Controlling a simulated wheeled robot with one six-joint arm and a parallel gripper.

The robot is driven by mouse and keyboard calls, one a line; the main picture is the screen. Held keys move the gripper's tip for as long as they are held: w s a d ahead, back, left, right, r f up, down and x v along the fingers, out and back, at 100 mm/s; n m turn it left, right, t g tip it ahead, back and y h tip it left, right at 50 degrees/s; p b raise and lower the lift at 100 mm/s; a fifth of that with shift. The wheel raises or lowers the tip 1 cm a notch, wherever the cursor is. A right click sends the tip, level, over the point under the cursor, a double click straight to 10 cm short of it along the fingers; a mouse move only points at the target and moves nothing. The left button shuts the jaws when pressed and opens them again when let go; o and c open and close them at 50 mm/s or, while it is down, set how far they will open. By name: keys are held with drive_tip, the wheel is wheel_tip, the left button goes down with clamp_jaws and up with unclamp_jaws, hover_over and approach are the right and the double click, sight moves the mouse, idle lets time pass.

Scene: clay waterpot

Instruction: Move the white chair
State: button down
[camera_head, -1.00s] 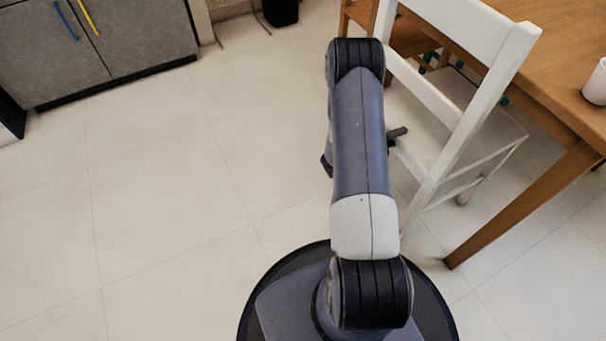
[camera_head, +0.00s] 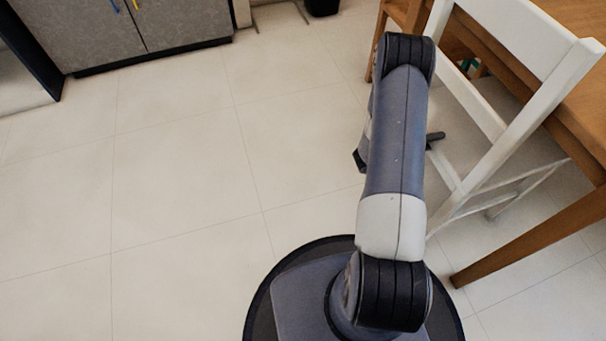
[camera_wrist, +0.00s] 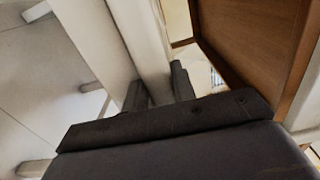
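The white chair (camera_head: 520,35) stands at the right in the head view, with its slatted back toward me and the table behind it. One of its white posts (camera_wrist: 152,50) runs between the two dark fingers of my gripper (camera_wrist: 160,90) in the wrist view. The fingers lie close on both sides of the post and appear closed on it. In the head view my arm hides most of the gripper; only a dark tip shows beside the chair's left post. The chair's seat and far legs are partly hidden.
A wooden table (camera_head: 590,95) stands right behind the chair, its leg (camera_head: 530,240) close to the chair's right. Another wooden chair (camera_head: 402,12) is at the back. Grey cabinets (camera_head: 120,35) line the far left. The tiled floor (camera_head: 170,190) at left and middle is clear.

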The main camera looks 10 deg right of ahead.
drive_tip(key=c, duration=1.5)
unclamp_jaws()
drive_tip(key=shift+s+a+f, duration=0.1)
drive_tip(key=shift+s+f, duration=0.05)
drive_tip(key=shift+f, duration=0.1)
drive_tip(key=o, duration=0.4)
drive_tip(key=shift+r, duration=0.2)
drive_tip(key=shift+a, duration=0.1)
drive_tip(key=a, duration=0.8)
drive_tip(key=a+p, duration=0.1)
drive_tip(key=a, duration=0.2)
drive_tip(key=shift+s+a, duration=0.35)
drive_tip(key=shift+a, duration=0.05)
